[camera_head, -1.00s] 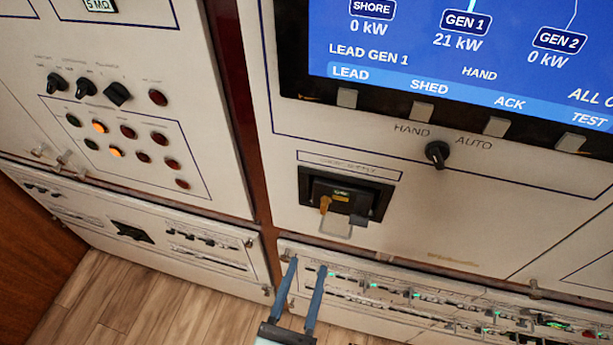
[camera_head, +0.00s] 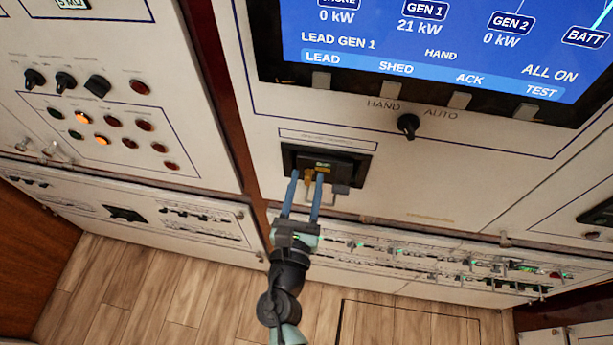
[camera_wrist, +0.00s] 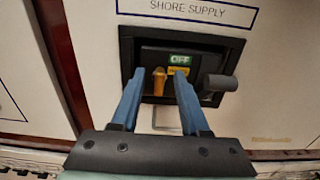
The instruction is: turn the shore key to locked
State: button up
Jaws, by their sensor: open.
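The shore supply unit (camera_head: 357,165) is a black recessed box in the white panel, and it shows in the wrist view (camera_wrist: 128,50) under a "SHORE SUPPLY" label. Its window (camera_wrist: 181,60) reads OFF on green. The brass-orange shore key (camera_wrist: 159,82) stands below and left of that window; it points roughly up and down. A grey handle (camera_wrist: 222,83) sticks out at the right of the unit. My gripper (camera_head: 307,174) is open, its two blue fingers either side of the key in the picture; I cannot tell whether they touch it. A pale tag (camera_head: 322,189) hangs below, partly covered.
A HAND/AUTO knob (camera_head: 408,125) and a blue screen (camera_head: 440,45) are above the unit. A row of breakers (camera_head: 420,260) runs below. Knobs and lit buttons (camera_head: 82,117) fill the left panel. The wooden floor (camera_head: 130,285) in front is clear.

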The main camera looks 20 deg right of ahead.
jog(key=shift+w+d, duration=0.15)
jog(key=shift+w, duration=0.1)
grip_shut()
